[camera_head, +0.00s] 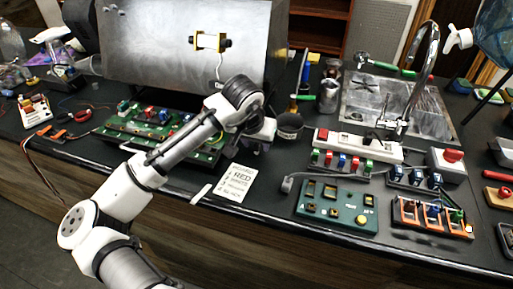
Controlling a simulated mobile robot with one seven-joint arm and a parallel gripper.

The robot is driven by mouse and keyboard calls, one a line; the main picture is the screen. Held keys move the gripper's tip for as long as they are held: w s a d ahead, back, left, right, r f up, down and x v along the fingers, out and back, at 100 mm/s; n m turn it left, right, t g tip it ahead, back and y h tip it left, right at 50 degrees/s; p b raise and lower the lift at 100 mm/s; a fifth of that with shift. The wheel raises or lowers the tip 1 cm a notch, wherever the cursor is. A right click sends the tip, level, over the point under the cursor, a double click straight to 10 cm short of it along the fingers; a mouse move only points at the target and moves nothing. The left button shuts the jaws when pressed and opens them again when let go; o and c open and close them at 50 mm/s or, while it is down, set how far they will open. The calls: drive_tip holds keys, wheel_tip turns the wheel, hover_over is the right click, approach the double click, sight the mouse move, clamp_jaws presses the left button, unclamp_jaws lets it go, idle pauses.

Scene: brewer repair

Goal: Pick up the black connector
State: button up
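My arm reaches up from the lower left, and my gripper (262,131) is over the counter, right of the green circuit board (150,125). Its fingers are too small and partly hidden to show whether they are open or shut. I cannot single out the black connector for certain. Small dark parts sit on the green panel (338,205) at the right front, and a small dark-ended plug (288,185) lies at its left edge, apart from my gripper. Part of the circuit board is hidden behind my arm.
A paper note (237,183) lies near the front edge. A white power strip (357,146), an orange rack (432,217) and a red-button box (447,163) crowd the right. A metal brewer body (180,45) stands behind. A sink (400,105) with a tall faucet is farther back.

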drive_tip(key=shift+c, duration=0.4)
clamp_jaws()
